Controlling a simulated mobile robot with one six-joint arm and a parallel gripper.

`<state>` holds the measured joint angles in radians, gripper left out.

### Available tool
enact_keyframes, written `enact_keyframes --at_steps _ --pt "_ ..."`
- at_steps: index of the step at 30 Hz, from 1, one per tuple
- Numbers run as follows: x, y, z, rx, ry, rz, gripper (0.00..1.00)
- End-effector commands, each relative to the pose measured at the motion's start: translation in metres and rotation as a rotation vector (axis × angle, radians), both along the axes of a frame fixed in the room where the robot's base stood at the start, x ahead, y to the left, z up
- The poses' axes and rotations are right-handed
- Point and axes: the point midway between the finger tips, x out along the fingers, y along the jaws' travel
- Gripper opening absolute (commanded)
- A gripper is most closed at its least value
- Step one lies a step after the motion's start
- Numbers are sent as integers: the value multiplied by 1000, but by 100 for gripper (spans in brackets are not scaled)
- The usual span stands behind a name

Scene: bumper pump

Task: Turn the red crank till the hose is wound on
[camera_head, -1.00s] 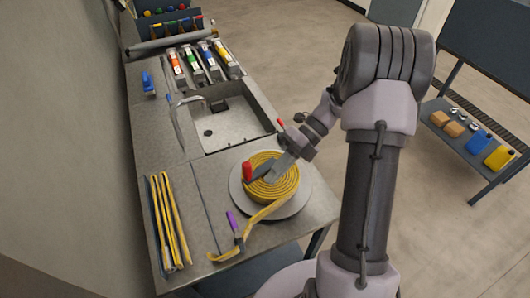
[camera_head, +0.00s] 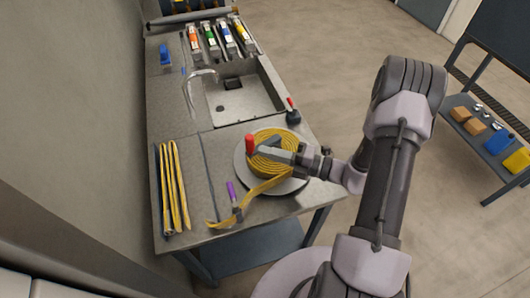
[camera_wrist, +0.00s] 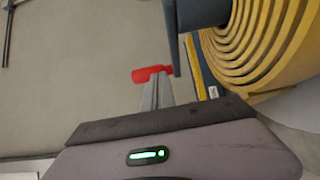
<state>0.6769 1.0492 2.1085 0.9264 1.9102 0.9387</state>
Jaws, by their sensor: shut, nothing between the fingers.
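The red crank handle (camera_head: 249,144) stands upright at the left side of the coiled yellow hose (camera_head: 290,142). The hose lies in a flat spiral on a round grey disc (camera_head: 243,172), and its loose tail runs to the lower left past a purple-handled piece (camera_head: 231,190). My gripper (camera_head: 262,153) reaches over the coil from the right, pointing at the handle. In the wrist view my shut, empty fingers (camera_wrist: 157,92) end close to the red handle (camera_wrist: 150,73); I cannot tell if they touch. A dark bar (camera_wrist: 178,40) stands beside them.
Several yellow strips (camera_head: 172,190) lie at the bench's left. A sink (camera_head: 240,100) is behind the disc, with a black knob with a red lever (camera_head: 292,112) near its corner. Coloured-label tools (camera_head: 220,38) lie farther back. A shelf (camera_head: 475,130) stands right, across open floor.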

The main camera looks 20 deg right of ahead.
Motion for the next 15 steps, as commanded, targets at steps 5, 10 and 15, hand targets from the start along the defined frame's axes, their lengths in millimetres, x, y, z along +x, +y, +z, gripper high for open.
enact_keyframes --at_steps 5,10,15 --pt "6 9 0 1 1 1 0" --pt "7 9 0 1 1 0 0" --pt "6 9 0 1 1 -1 0"
